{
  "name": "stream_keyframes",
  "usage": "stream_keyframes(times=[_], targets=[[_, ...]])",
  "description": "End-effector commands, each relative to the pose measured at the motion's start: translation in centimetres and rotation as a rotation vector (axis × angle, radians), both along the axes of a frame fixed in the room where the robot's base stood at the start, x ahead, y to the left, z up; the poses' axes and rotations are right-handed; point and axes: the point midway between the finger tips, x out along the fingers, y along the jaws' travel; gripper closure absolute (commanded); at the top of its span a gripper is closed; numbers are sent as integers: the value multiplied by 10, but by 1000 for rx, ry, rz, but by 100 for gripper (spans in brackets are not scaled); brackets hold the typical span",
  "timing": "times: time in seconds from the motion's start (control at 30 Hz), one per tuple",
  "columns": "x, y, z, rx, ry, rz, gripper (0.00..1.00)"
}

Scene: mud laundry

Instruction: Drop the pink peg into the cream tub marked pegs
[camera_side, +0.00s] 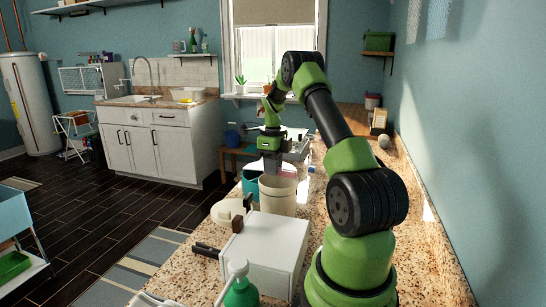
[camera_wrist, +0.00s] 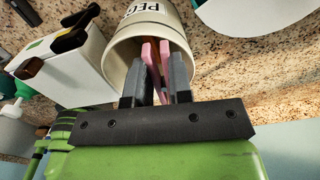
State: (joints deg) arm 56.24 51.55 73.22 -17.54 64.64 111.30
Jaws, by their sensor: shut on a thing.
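The cream tub (camera_side: 278,196) stands on the speckled counter in the side view. In the wrist view the tub (camera_wrist: 125,45) shows its dark lettering, partly cut off, and its open mouth faces my gripper. The pink peg (camera_wrist: 165,55) is between the fingers of my gripper (camera_wrist: 157,75), with its prongs pointing toward the tub's mouth. My gripper is shut on it. In the side view my gripper (camera_side: 272,150) is just behind and above the tub; the peg is not clear there. I cannot tell whether the peg's tips are inside the rim.
A white box (camera_side: 265,252) and a green bottle (camera_side: 240,291) stand on the counter nearer the side camera. A teal container (camera_side: 250,182) is close to the tub's left. A white round thing (camera_wrist: 250,14) lies near the tub in the wrist view. The wall runs along the right.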

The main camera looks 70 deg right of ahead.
Motion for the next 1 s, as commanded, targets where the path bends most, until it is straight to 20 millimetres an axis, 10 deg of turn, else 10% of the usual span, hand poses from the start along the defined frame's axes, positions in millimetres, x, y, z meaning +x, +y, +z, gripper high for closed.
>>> stream_keyframes(times=[0.33, 0.37, 0.5, 1.0], targets=[[0, 0, -4, 0, 0, -1, 100], [0, 0, -4, 0, 0, -1, 76], [0, 0, -4, 0, 0, -1, 51], [1, -1, 30, -5, -4, 0, 51]])
